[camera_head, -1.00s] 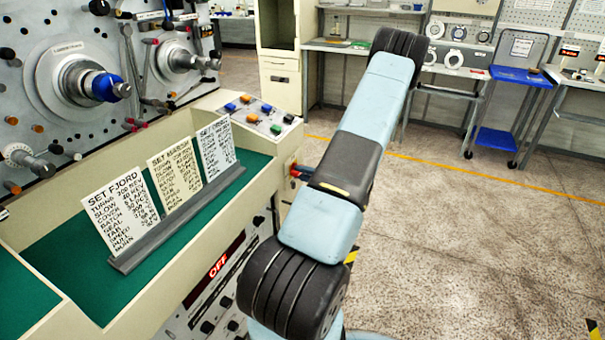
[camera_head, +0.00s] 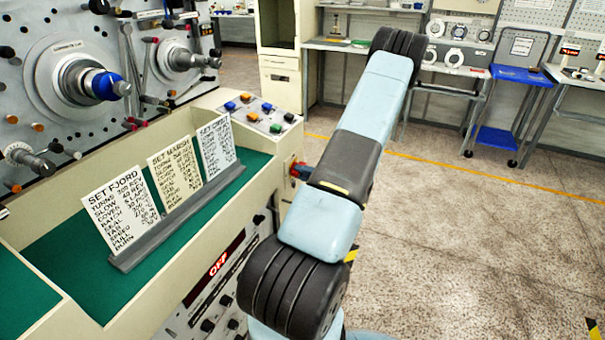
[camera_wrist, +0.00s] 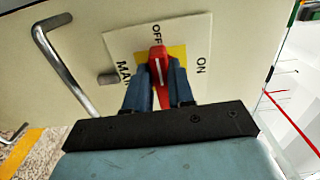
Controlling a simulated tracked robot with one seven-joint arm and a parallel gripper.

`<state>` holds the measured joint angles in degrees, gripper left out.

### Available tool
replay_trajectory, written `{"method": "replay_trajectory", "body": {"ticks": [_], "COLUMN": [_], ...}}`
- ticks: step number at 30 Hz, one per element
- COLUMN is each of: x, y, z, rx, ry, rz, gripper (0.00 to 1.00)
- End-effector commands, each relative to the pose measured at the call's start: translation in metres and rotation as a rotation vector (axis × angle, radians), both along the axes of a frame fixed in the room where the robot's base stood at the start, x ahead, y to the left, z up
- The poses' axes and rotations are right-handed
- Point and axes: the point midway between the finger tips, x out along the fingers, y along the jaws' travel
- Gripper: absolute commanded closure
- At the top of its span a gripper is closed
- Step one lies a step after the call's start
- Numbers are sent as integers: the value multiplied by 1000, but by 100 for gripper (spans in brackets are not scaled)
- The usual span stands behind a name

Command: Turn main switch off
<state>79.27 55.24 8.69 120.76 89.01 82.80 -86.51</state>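The main switch is a red handle (camera_wrist: 157,66) with a white line, on a yellow and white plate (camera_wrist: 183,27) marked OFF, ON and MAIN. In the wrist view the handle's far end and white line point towards the OFF mark. My gripper (camera_wrist: 160,88) has one blue-grey finger on each side of the handle, close against it; the handle's lower part lies between them. In the head view a little red of the switch (camera_head: 294,167) shows at the bench's right end, and my arm hides most of the gripper.
A bent metal bar handle (camera_wrist: 63,62) and a short grey peg (camera_wrist: 108,77) stand out near the plate. A control panel carries a red-lit display (camera_head: 219,264), its text smeared. Setting cards (camera_head: 121,212) stand on the green bench top. Open floor lies to the right.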

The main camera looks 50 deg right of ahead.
Motion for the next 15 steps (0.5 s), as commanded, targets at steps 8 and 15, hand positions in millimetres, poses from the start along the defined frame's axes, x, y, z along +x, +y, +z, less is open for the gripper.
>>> {"method": "replay_trajectory", "body": {"ticks": [8, 15], "x": [0, -1], "y": [1, 0], "z": [-1, 0], "rx": [3, 2], "ry": [2, 0], "rz": [1, 0], "gripper": [55, 55]}}
